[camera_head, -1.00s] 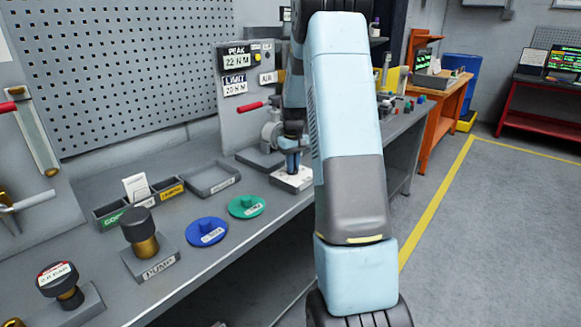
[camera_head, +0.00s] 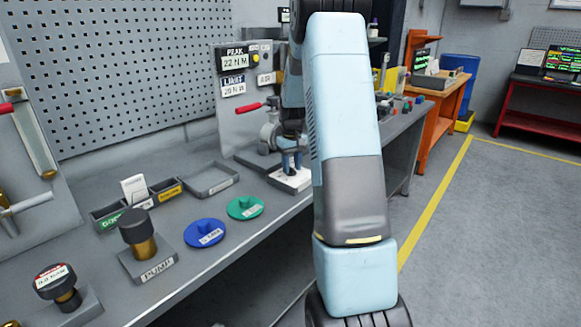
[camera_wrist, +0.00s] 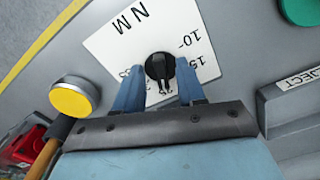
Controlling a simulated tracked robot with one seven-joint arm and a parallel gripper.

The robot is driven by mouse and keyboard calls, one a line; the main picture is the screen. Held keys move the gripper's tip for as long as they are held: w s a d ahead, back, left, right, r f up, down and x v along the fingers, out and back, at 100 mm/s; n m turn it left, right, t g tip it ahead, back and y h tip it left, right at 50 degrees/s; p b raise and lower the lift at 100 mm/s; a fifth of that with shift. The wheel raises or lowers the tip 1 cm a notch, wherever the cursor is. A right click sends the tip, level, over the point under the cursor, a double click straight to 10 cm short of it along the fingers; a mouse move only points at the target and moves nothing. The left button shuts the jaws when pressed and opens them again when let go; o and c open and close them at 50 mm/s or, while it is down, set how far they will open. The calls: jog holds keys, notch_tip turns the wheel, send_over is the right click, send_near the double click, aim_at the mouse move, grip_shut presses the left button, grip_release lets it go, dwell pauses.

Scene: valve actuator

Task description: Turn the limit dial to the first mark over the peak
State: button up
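The black limit dial (camera_wrist: 160,67) stands on a white scale plate (camera_wrist: 120,45) in the wrist view. The plate reads "N M", with "10" and "15" to the right of the dial; marks lower down are partly covered. My gripper (camera_wrist: 160,66) has its two blue fingers apart, one on each side of the dial; I cannot tell whether they touch it. In the head view my gripper (camera_head: 291,160) points down over the white plate (camera_head: 290,181), hiding the dial. The peak display (camera_head: 235,62) reads 22 N M and the limit display (camera_head: 233,87) about 20 N M.
A yellow button (camera_wrist: 74,97) sits left of the plate and a green one (camera_wrist: 300,8) at upper right.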

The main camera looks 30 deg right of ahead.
aim_at(292, 168)
notch_tip(292, 168, up, 14)
jog(key=shift+f, duration=0.25)
dwell(0.6)
jog(key=s+a+r+t, duration=0.3)
jog(key=s+a+r, duration=0.8)
jog(key=s+a, duration=0.35)
jog(key=s+a+f+t, duration=0.1)
jog(key=s+a, duration=0.2)
jog(key=s, duration=0.7)
jog(key=s+a+f+t, duration=0.1)
jog(key=s+a, duration=0.3)
jog(key=s, duration=0.5)
jog(key=shift+s+a+f+t, duration=0.3)
jog(key=shift+s, duration=0.05)
